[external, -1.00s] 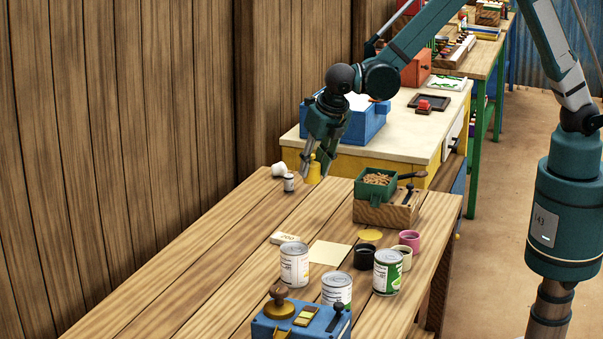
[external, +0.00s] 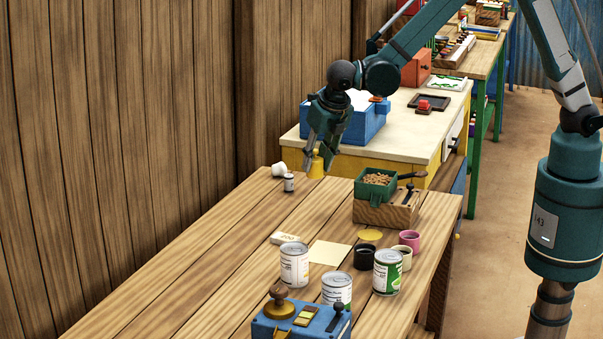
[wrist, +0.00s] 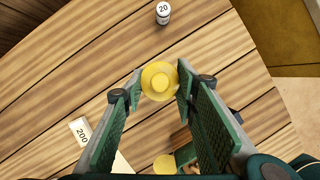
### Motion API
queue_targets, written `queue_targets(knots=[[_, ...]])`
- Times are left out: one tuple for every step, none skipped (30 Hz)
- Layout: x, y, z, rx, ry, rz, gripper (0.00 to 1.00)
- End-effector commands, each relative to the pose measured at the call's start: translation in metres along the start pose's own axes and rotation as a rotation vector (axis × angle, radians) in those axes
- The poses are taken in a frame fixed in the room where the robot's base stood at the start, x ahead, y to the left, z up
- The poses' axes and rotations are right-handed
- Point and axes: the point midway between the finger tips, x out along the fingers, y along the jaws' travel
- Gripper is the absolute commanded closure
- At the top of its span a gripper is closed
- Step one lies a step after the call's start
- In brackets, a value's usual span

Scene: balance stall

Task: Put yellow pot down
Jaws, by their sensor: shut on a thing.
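The yellow pot (external: 317,167) is small and round, with a raised knob-like middle seen from above in the wrist view (wrist: 159,82). My gripper (external: 314,156) is shut on it, one finger on each side. The pot is at the far end of the wooden table (external: 215,245); I cannot tell whether its bottom touches the wood. A flat yellow disc (external: 370,235) lies on the table beside the black cup (external: 364,257).
Cans, cups and a block marked 200 (wrist: 80,130) are nearer. Bare wood lies between.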

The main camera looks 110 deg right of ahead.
Motion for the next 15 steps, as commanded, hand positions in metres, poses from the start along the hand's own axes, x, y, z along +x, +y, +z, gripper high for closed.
queue_targets(knots=[[0.003, -0.011, 0.008, 0.015, 0.000, -0.006, 0.88], [0.005, -0.017, 0.012, 0.022, 0.000, -0.009, 0.88], [0.007, -0.024, 0.017, 0.033, 0.000, -0.014, 0.88], [0.009, -0.031, 0.022, 0.042, 0.000, -0.018, 0.88], [0.011, -0.038, 0.027, 0.051, 0.000, -0.021, 0.88], [0.013, -0.046, 0.032, 0.063, 0.000, -0.026, 0.88], [0.015, -0.053, 0.037, 0.073, 0.000, -0.030, 0.88], [0.016, -0.061, 0.041, 0.082, 0.000, -0.034, 0.88], [0.018, -0.070, 0.046, 0.094, 0.000, -0.039, 0.88], [0.020, -0.077, 0.051, 0.103, 0.000, -0.043, 0.88], [0.021, -0.084, 0.055, 0.112, 0.000, -0.046, 0.88], [0.023, -0.092, 0.059, 0.122, 0.000, -0.051, 0.88], [0.025, -0.098, 0.062, 0.130, 0.000, -0.054, 0.88], [0.026, -0.103, 0.066, 0.137, 0.000, -0.057, 0.88], [0.027, -0.110, 0.069, 0.146, 0.000, -0.060, 0.88]])
